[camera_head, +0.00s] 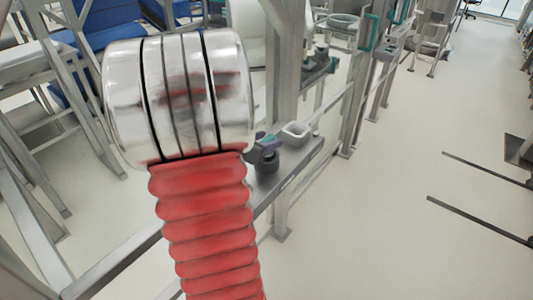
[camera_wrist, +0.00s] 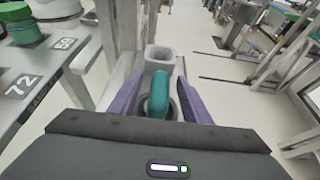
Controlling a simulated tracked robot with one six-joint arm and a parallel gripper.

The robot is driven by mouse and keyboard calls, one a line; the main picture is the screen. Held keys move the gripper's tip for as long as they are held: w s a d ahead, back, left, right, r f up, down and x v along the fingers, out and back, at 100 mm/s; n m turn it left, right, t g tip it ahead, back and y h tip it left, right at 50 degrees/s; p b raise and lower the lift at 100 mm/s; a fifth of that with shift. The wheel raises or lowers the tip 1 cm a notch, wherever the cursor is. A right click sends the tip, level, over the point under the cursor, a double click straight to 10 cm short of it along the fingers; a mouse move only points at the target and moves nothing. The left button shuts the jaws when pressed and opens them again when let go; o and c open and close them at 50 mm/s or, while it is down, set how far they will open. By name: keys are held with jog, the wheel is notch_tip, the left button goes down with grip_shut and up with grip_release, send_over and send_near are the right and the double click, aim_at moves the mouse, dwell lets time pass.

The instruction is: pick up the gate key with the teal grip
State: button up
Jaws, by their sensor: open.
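The gate key's teal grip (camera_wrist: 158,92) stands between the two purple fingers of my gripper (camera_wrist: 159,86) in the wrist view. The fingers are open, one on each side of the grip, with a gap visible at least on the right. A dark round holder (camera_wrist: 146,106) shows around the lower part of the grip. In the head view my gripper (camera_head: 264,144) is small and partly hidden behind my own arm, just above a dark round base (camera_head: 267,164) on a narrow grey ledge. The key's lower part is hidden.
A whitish square cup (camera_head: 296,132) stands just beyond the key on the same ledge; it also shows in the wrist view (camera_wrist: 160,56). Open floor lies right.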

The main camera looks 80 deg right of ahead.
jog(key=shift+c, duration=0.5)
grip_shut()
